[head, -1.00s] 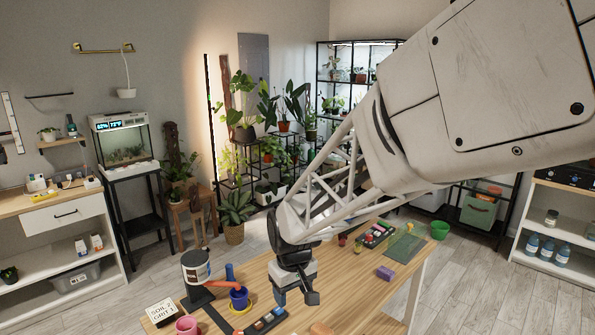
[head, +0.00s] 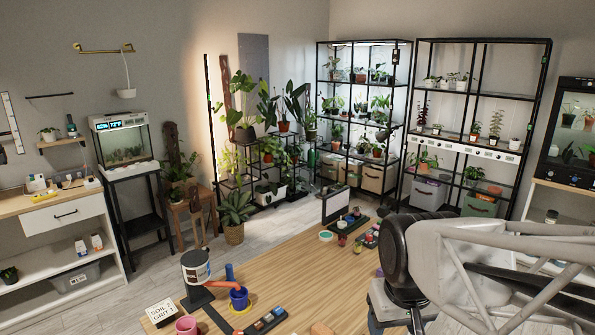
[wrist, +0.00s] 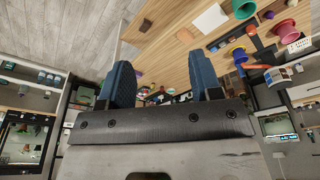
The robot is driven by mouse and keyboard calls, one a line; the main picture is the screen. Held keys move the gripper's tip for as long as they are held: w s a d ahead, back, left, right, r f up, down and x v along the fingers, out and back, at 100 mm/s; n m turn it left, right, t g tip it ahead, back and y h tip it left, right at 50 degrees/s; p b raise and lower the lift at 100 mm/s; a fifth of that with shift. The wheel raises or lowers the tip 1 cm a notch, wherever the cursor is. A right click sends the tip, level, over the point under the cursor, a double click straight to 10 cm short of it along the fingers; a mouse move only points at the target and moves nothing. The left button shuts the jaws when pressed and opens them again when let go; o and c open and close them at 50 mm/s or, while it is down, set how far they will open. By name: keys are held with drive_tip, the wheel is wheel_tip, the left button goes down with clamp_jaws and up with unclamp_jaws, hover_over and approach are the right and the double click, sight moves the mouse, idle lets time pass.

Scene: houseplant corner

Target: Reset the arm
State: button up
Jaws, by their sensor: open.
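My gripper (head: 396,320) is at the lower right of the head view, over the right part of the wooden table (head: 300,275), with my arm reaching in from the right. Its tips are cut off or hard to make out there. In the wrist view my gripper (wrist: 162,82) shows two blue fingers set well apart, open, with nothing held between them. The table (wrist: 165,45) is upside down beyond the fingers in that view.
At the table's front left stand a labelled tin (head: 196,266), a blue pot (head: 239,298), a pink pot (head: 187,325), a SOIL 2 GRIT 1 card (head: 161,312) and a block tray (head: 262,323). Plant shelves (head: 365,120) line the back. The table's middle is clear.

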drive_tip(key=s+d+m, duration=0.1)
drive_tip(key=s+d, duration=0.1)
drive_tip(key=s, duration=0.3)
drive_tip(key=shift+s+d+r, duration=0.2)
drive_tip(key=shift+s+d, duration=0.15)
drive_tip(key=shift+s, duration=0.05)
